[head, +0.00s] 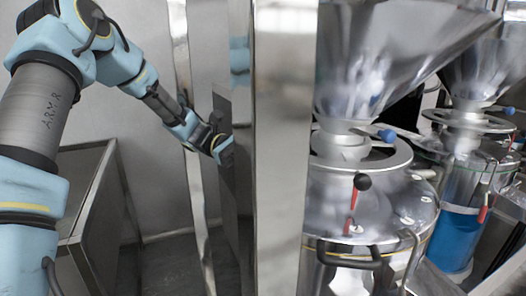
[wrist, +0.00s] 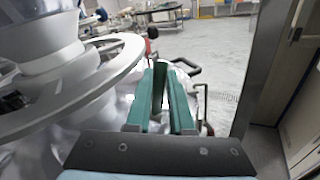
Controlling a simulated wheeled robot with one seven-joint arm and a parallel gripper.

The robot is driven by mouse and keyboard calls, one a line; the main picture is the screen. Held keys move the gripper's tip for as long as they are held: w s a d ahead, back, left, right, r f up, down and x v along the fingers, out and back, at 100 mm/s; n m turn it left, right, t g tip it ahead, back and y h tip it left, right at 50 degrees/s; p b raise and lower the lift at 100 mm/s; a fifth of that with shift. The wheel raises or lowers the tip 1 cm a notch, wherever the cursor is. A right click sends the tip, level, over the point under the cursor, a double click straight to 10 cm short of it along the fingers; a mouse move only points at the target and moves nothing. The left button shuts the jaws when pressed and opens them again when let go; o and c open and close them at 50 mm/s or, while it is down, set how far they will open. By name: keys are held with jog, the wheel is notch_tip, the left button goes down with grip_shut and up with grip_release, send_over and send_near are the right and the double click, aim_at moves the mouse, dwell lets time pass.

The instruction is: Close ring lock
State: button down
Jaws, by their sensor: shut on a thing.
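The steel bean grinder (head: 345,230) stands right of centre in the head view, with a flat ring (head: 390,155) below its hopper. A red lever with a black ball (head: 362,182) and a black handle (head: 350,258) are on its front. I cannot tell which part is the ring lock. In the wrist view the ring (wrist: 110,65) is at left, beside my gripper (wrist: 161,66). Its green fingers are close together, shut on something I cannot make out. A black handle (wrist: 186,67) shows just beyond the fingertips. In the head view the fingers are hidden behind a steel panel.
A tall steel post (head: 283,150) stands between my arm and the grinder in the head view. A second grinder (head: 470,170) with a blue cylinder is at far right. A steel cabinet (head: 95,215) is at lower left. Open floor (wrist: 220,65) lies beyond the gripper.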

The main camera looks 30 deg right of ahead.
jog(key=shift+w+n+g+h+p, duration=0.4)
jog(key=shift+w+n+g+p, duration=0.2)
jog(key=shift+g+p, duration=0.25)
jog(key=shift+f, duration=0.1)
jog(key=c, duration=0.8)
grip_release()
jog(key=b+v, duration=0.4)
jog(key=v, duration=0.6)
jog(key=shift+w+a+f, duration=0.1)
jog(key=shift+w+a, duration=0.05)
jog(key=shift+w, duration=0.2)
jog(key=shift+s, duration=0.1)
